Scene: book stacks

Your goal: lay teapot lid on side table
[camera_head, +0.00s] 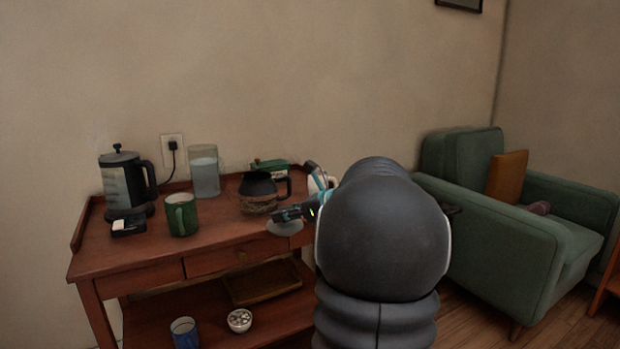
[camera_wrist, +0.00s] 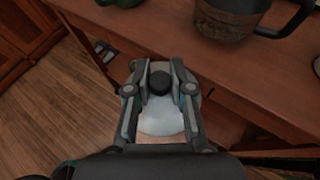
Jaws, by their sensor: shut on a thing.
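My gripper (camera_head: 284,214) is shut on the dark knob of the teapot lid (camera_head: 284,229), a pale, translucent disc. In the wrist view the gripper's fingers (camera_wrist: 160,86) close on both sides of the knob, with the lid (camera_wrist: 162,118) below them. The lid appears held near the front edge of a red-brown wooden table (camera_head: 125,257), overlapping the edge in the head view. Whether it touches the wood I cannot tell. A white pot-like thing (camera_head: 316,181) is mostly hidden behind my arm.
A lower shelf holds a tray, bowl and blue cup. A green armchair (camera_head: 530,240) is at right.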

